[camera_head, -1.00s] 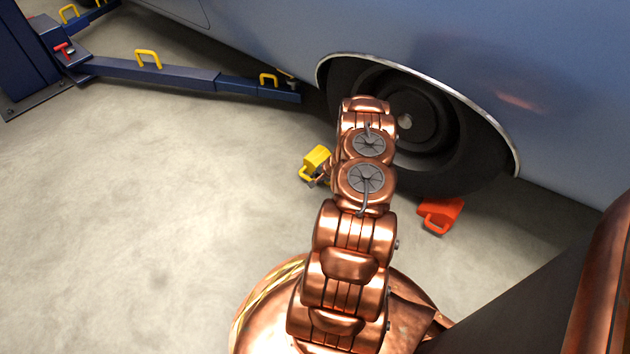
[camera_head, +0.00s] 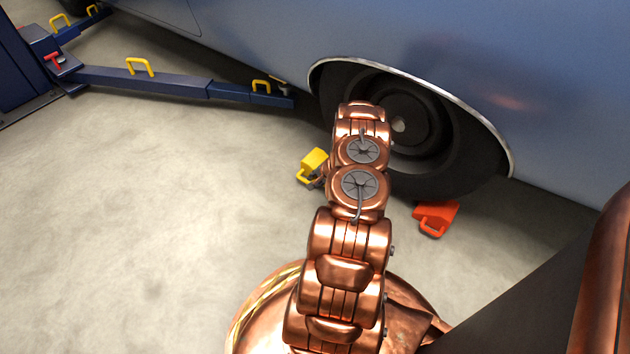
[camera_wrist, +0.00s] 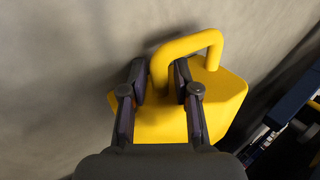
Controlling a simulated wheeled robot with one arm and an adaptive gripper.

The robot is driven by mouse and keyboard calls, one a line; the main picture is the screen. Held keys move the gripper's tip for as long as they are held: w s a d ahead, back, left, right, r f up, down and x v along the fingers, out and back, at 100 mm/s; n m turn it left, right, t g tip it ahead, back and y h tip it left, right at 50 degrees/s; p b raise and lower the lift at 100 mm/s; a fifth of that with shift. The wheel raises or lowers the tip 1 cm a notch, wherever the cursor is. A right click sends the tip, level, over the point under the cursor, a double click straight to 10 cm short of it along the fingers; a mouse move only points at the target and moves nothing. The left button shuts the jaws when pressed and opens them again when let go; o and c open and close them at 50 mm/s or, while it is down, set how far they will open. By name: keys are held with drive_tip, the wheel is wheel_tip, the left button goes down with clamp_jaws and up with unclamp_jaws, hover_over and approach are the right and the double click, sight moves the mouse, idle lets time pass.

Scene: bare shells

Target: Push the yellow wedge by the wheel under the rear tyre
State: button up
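The yellow wedge (camera_head: 313,163) stands on the floor just left of the tyre (camera_head: 452,160). In the head view a gap appears to lie between them, but my arm hides part of it. My gripper (camera_head: 321,178) is low beside the wedge and mostly hidden behind my arm. In the wrist view the wedge (camera_wrist: 225,100) fills the middle, with its arched handle upward. The tyre is not seen in the wrist view.
An orange wedge (camera_head: 436,217) lies by the tyre's right side. A blue lift arm (camera_head: 170,82) with yellow handles reaches in from the left, under the blue-grey car body (camera_head: 560,90). The floor at the left is clear.

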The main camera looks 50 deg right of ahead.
drive_tip(key=shift+o, duration=0.8)
drive_tip(key=v, duration=1.2)
